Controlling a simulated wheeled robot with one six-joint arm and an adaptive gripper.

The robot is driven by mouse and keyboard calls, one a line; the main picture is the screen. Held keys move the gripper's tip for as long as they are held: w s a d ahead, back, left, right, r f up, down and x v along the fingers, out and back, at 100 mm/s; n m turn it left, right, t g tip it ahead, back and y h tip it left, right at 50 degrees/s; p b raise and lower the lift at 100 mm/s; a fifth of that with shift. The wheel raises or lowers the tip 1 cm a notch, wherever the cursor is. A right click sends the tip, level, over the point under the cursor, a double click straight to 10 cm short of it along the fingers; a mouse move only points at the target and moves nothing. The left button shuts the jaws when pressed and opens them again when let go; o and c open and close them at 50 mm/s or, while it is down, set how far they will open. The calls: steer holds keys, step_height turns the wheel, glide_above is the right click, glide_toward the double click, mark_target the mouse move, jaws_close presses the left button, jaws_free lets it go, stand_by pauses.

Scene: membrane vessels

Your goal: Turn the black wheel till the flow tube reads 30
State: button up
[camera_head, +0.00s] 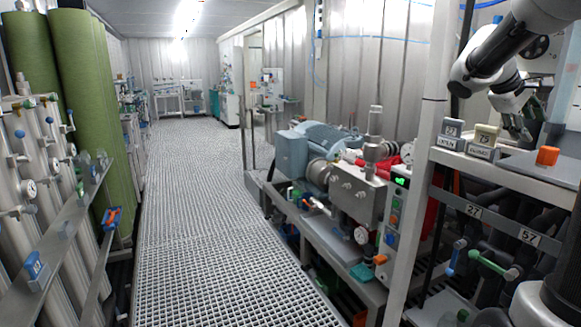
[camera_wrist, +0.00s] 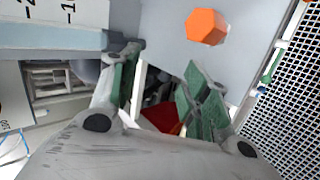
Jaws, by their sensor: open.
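My gripper (camera_head: 525,118) hangs over the shelf at the right of the head view, below my white and black arm. In the wrist view its green-padded fingers (camera_wrist: 165,65) stand apart with nothing held between them. A dark round part (camera_head: 537,47) shows behind my arm at the upper right; it may be the black wheel, but I cannot tell. No black wheel is clear in the wrist view. A pale panel with marks like "-1" and "-2" (camera_wrist: 45,14) is at the wrist view's upper left; I cannot tell whether it belongs to the flow tube. No flow reading is legible.
An orange hexagonal knob (camera_head: 547,157) stands on the shelf near my gripper; it also shows in the wrist view (camera_wrist: 206,27). Two numbered blocks, one grey (camera_head: 450,133) and one beige (camera_head: 484,140), stand left of my gripper. The grated aisle (camera_head: 200,220) is clear.

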steer(key=s+a+f+m+t+y, duration=0.1)
steer(key=s+a+f+y, duration=0.3)
steer(key=s+a, duration=0.7)
steer(key=s+a+f+m+t+y, duration=0.1)
steer(key=s+a+f+y, duration=0.4)
steer(key=s+a+f, duration=0.3)
steer(key=s+a, duration=0.3)
steer(key=a, duration=0.3)
steer(key=shift+s+f+m+t+y, duration=0.25)
steer(key=shift+s+m+t+y, duration=0.05)
steer(key=shift+m, duration=0.1)
stand_by(1.3)
